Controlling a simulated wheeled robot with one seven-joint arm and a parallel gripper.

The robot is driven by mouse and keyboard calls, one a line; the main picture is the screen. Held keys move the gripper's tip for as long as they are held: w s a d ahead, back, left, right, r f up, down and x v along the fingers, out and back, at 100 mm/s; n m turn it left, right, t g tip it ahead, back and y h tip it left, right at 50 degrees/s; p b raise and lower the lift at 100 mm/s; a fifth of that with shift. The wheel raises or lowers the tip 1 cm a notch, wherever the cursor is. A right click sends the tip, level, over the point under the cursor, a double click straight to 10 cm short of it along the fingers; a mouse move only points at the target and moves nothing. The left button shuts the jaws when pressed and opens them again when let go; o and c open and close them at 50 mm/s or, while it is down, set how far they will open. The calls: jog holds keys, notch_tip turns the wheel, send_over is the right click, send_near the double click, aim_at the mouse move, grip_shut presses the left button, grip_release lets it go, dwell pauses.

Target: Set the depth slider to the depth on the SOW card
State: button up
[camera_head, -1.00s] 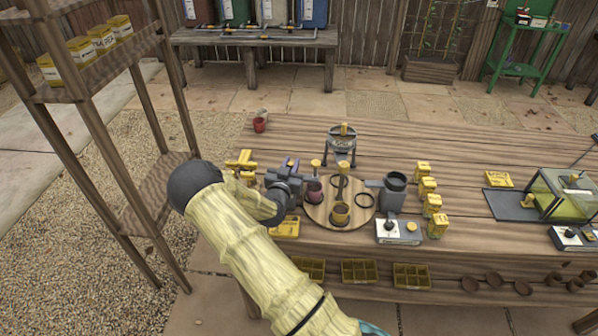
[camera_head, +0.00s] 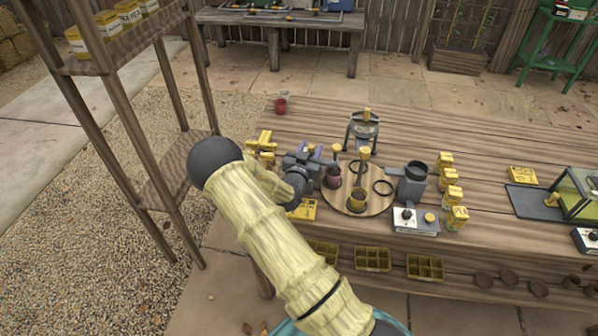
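My gripper (camera_head: 312,158) is the dark grey end of my arm, over the left part of the wooden bench. Its fingers are small and partly hidden by my wrist, so I cannot tell whether it is open, shut or holding anything. A yellow card (camera_head: 303,210) lies on the bench just below my gripper. Another yellow card (camera_head: 522,176) lies at the right; I cannot read either, so I cannot tell which is the SOW card. I cannot make out the depth slider for certain. A yellow-topped upright post (camera_head: 363,165) stands on the round wooden board (camera_head: 380,204), right of my gripper.
Yellow blocks (camera_head: 264,142) stand left of my gripper. A grey cup device (camera_head: 411,184), a control box (camera_head: 405,217) and several yellow packets (camera_head: 452,193) stand right of the board. A metal tripod stand (camera_head: 362,130) is behind it. The back of the bench is mostly clear.

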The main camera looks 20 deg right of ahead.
jog(key=b+v, duration=0.2)
jog(key=v, duration=1.4)
jog(key=shift+b, duration=0.4)
jog(key=shift+s+r, duration=0.1)
jog(key=s+a+r+n+g+y+p, duration=0.1)
jog(key=s+r+n+g+y+p, duration=0.2)
jog(key=s, duration=0.6)
jog(key=s+a+r+n+g+y+p, duration=0.2)
jog(key=s+r+n+g+y, duration=0.3)
jog(key=s+r+g+y, duration=0.3)
jog(key=shift+s+a+r+p, duration=0.35)
jog(key=shift+s+r+p, duration=0.05)
jog(key=shift+s, duration=0.3)
